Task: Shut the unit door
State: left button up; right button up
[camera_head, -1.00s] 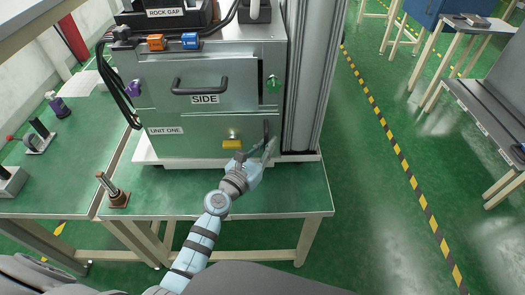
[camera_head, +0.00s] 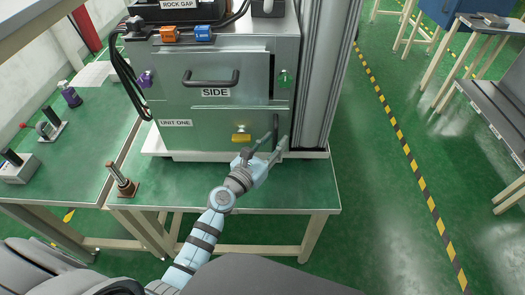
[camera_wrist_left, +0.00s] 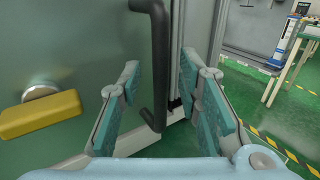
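The unit (camera_head: 180,143) is a grey-green cabinet labelled UNIT ONE on the bench. Its lower door panel (camera_wrist_left: 70,60) bears a yellow latch (camera_head: 241,137) and an upright black bar handle (camera_head: 276,125) at its right. My left gripper (camera_wrist_left: 157,100) is at the lower front of this panel. In the wrist view its teal fingers are apart, one on each side of the handle (camera_wrist_left: 160,60), with visible space between. A narrow dark gap shows right of the panel near the handle's foot; I cannot tell how far the door stands open. My right gripper is not in view.
The upper panel with the SIDE label (camera_head: 215,92) has its own horizontal handle. A brown post (camera_head: 122,180) stands on the green bench (camera_head: 300,195) left of my arm. A grey column (camera_head: 322,75) rises right of the unit. The floor (camera_head: 375,220) to the right is clear.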

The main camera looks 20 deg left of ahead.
pick_arm(q)
jog(key=v, duration=1.1)
jog(key=shift+w, duration=0.1)
